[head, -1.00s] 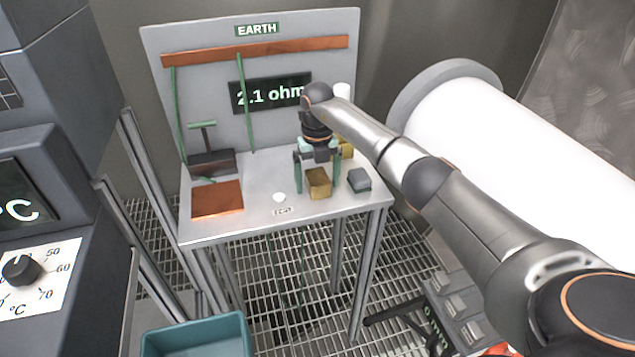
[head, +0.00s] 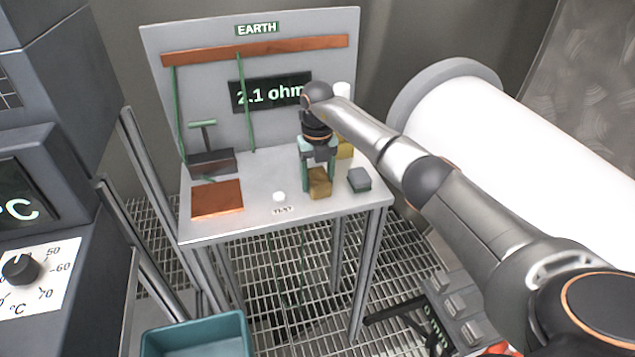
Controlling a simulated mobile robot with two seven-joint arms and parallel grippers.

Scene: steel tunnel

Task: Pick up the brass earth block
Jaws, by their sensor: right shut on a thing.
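The brass earth block (head: 320,184) is a small golden cube on the grey earth table (head: 258,225), right of the table's middle. My right gripper (head: 319,183) reaches down over it from above, with one green finger on each side. The fingers are shut on the block, which still appears to be at the tabletop. The gripper's body hides part of a second yellowish object (head: 345,148) behind it. My left gripper is not in view.
A grey block (head: 359,180) sits close to the right of the brass block. A copper plate (head: 217,199), a white button (head: 279,196) and a dark box with a green T-handle (head: 211,162) are to the left. A teal bin (head: 196,337) stands below in front.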

